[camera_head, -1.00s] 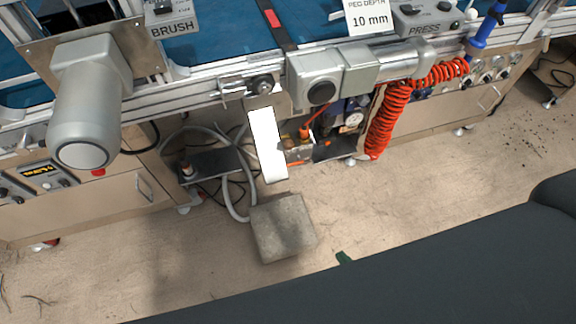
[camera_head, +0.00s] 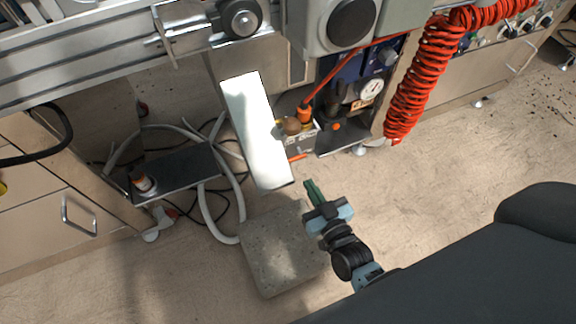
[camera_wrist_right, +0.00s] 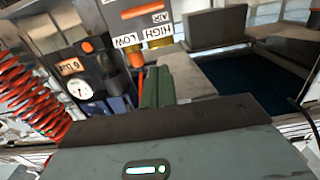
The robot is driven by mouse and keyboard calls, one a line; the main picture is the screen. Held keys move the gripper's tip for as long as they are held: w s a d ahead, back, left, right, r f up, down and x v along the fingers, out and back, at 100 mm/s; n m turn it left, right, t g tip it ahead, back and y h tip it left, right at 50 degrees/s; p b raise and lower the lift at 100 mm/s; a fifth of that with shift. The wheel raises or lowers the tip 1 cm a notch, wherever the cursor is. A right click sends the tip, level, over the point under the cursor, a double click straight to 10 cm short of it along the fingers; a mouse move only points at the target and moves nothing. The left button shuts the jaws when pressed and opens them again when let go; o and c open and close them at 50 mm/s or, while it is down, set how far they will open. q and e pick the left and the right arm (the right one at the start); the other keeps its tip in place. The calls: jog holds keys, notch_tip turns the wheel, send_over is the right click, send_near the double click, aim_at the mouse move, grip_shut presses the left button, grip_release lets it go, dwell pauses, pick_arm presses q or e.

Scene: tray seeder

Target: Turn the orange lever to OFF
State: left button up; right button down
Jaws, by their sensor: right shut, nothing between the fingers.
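A thin orange bar, which looks like the orange lever (camera_head: 298,157), shows low on the front of a small valve box under the machine. In the right wrist view the orange lever (camera_wrist_right: 143,11) lies across a pale plate above an upside-down "AIR" label. I cannot read an OFF mark. My right gripper (camera_head: 312,186) has green fingers, shut and empty, below the box and apart from the lever in the head view. In the right wrist view its fingertips (camera_wrist_right: 158,72) point toward the box. My left gripper is out of view.
A white panel (camera_head: 257,130) hangs just left of the box. A blue-black air unit with a gauge (camera_head: 371,90) and a coiled red hose (camera_head: 420,85) are to the right. A grey stone block (camera_head: 275,255) sits on the floor.

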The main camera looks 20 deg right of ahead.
jog(key=w+f+b, duration=0.5)
jog(key=w+b, duration=0.2)
jog(key=w, duration=0.4)
jog(key=shift+a, duration=0.2)
dwell(0.4)
jog(key=shift+w, duration=0.1)
